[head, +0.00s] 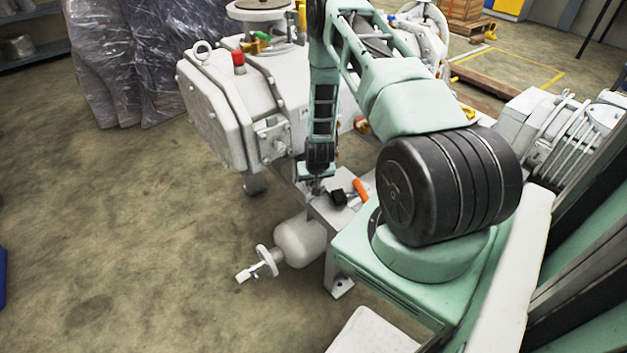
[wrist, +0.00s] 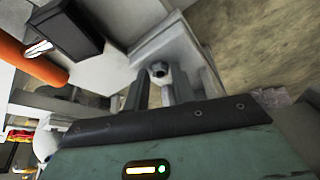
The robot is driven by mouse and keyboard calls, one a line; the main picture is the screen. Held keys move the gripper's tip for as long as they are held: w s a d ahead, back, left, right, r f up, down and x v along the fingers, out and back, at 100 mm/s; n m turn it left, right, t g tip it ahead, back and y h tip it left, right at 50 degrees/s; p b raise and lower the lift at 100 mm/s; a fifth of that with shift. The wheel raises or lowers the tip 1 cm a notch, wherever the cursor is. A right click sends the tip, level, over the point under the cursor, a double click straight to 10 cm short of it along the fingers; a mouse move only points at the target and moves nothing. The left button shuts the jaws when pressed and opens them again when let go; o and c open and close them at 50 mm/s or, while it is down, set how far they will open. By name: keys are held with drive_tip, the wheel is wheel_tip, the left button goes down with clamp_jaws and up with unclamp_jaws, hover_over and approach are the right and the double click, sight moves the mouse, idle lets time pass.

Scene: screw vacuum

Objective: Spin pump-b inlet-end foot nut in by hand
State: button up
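The foot nut (wrist: 158,70) is a small dark hex nut with a hole, seated on a pale foot bracket (wrist: 172,48) in the wrist view. My gripper (wrist: 160,82) has its two grey fingers apart, one on each side of the nut in the picture. I see a gap between each finger and the nut, and cannot tell how deep the fingertips reach. In the head view my gripper (head: 316,188) points down beside the big pale pump (head: 215,105), at the grey frame. The nut is hidden there.
A tool with a black block (head: 339,197) and orange handle (head: 360,188) lies on the frame just right of my gripper; its black block (wrist: 68,28) is close in the wrist view. A white tank (head: 300,243) sits below. Open floor (head: 110,260) lies to the left.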

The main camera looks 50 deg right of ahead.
clamp_jaws()
drive_tip(key=m, duration=0.1)
drive_tip(key=m+g+h, duration=0.1)
drive_tip(key=m, duration=0.1)
drive_tip(key=shift+w+a, duration=0.15)
drive_tip(key=shift+a, duration=0.05)
drive_tip(key=shift+w+m+g, duration=0.1)
drive_tip(key=shift+m+g, duration=0.4)
drive_tip(key=shift+m, duration=1.1)
drive_tip(key=shift+o, duration=2.4)
unclamp_jaws()
drive_tip(key=shift+h, duration=0.3)
